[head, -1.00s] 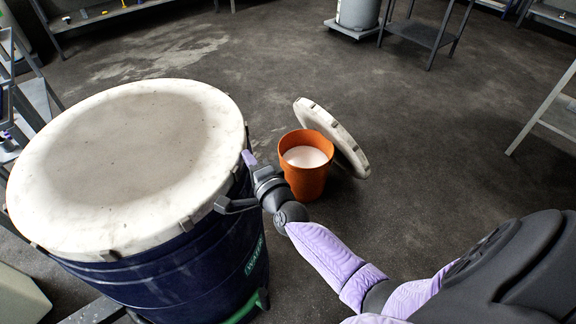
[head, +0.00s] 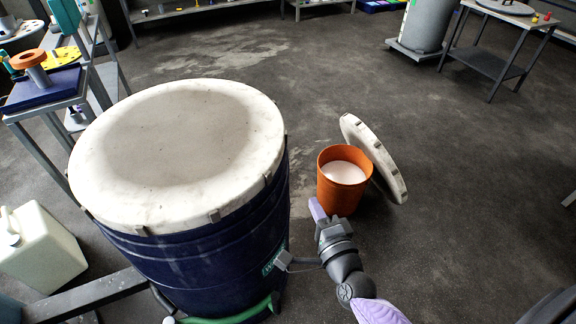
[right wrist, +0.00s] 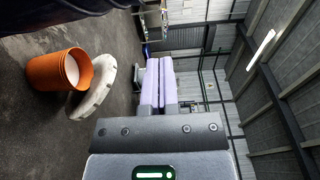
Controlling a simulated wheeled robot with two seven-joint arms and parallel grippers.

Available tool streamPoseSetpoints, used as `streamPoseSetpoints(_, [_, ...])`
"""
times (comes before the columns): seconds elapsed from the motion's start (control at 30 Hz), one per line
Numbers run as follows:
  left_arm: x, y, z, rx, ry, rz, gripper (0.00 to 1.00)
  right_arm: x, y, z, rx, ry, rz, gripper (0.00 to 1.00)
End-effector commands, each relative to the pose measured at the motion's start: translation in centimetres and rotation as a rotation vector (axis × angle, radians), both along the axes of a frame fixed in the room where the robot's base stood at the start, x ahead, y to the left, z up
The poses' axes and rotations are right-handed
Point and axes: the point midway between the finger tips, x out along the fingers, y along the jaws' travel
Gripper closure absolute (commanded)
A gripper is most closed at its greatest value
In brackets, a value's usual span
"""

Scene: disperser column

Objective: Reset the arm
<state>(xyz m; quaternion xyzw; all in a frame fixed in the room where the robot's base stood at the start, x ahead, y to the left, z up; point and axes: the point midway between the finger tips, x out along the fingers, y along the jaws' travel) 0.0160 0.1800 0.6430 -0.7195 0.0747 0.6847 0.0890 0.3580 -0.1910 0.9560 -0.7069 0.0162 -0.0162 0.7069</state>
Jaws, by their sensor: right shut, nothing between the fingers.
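My right gripper (head: 317,211) is shut and empty. In the head view it is low, just right of the big dark blue barrel (head: 215,255) and in front of the orange bucket (head: 338,195). In the right wrist view its two lilac fingers (right wrist: 157,75) lie side by side. The barrel has a round white lid (head: 170,150) on top. The orange bucket stands on the floor and holds something whitish; it also shows in the right wrist view (right wrist: 50,70). My left gripper is not in view.
A second white lid (head: 375,158) leans beside the bucket. A white canister (head: 40,245) stands at the left, below a stand with a blue-based item (head: 45,88). A grey cylinder (head: 425,25) and a metal table (head: 490,65) are at the back. The middle floor is open.

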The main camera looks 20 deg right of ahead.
Motion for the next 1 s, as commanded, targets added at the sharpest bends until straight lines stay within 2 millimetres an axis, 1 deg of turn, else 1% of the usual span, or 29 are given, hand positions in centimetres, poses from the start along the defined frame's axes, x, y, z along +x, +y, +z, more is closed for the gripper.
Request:
streamPoseSetpoints(0.07, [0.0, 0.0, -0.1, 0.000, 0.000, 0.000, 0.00, -0.1, 0.1, -0.6, -0.021, 0.018, 0.005, 1.00])
streamPoseSetpoints(0.13, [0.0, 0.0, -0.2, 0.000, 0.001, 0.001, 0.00, -0.8, 0.4, -3.5, -0.120, 0.103, 0.031, 1.00])
streamPoseSetpoints(0.17, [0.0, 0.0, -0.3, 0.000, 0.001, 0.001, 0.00, -1.4, 0.7, -5.6, -0.193, 0.164, 0.055, 1.00])
streamPoseSetpoints(0.2, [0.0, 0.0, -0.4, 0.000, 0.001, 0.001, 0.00, -2.7, 1.0, -8.9, -0.311, 0.264, 0.103, 1.00])
streamPoseSetpoints(0.23, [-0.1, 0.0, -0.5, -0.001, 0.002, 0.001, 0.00, -4.0, 1.3, -11.7, -0.412, 0.348, 0.152, 1.00])
streamPoseSetpoints(0.27, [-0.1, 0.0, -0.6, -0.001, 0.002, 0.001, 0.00, -5.6, 1.6, -14.5, -0.517, 0.435, 0.212, 1.00])
streamPoseSetpoints(0.3, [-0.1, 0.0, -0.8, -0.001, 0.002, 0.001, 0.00, -8.2, 1.9, -18.1, -0.652, 0.547, 0.304, 1.00])
streamPoseSetpoints(0.37, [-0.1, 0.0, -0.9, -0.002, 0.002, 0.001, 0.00, -12.6, 2.2, -22.8, -0.840, 0.702, 0.465, 1.00])
streamPoseSetpoints(0.4, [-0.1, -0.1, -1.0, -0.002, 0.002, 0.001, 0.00, -15.8, 2.3, -25.4, -0.951, 0.795, 0.585, 1.00])
streamPoseSetpoints(0.47, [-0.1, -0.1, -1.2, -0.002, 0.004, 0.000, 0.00, -20.7, 2.3, -28.5, -1.096, 0.909, 0.774, 1.00])
streamPoseSetpoints(0.5, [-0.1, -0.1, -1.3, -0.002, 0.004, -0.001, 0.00, -23.8, 2.1, -30.0, -1.175, 0.970, 0.897, 1.00])
streamPoseSetpoints(0.6, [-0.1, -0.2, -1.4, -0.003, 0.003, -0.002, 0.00, -30.0, 1.7, -32.0, -1.312, 1.064, 1.161, 1.00])
streamPoseSetpoints(0.7, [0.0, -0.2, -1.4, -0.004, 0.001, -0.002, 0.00, -33.4, 1.3, -32.6, -1.379, 1.099, 1.321, 1.00])
streamPoseSetpoints(0.8, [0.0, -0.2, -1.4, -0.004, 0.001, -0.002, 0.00, -34.5, 1.2, -32.7, -1.400, 1.109, 1.375, 1.00])
streamPoseSetpoints(1.0, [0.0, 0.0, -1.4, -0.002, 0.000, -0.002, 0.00, -34.4, 1.2, -32.7, -1.400, 1.108, 1.372, 1.00])
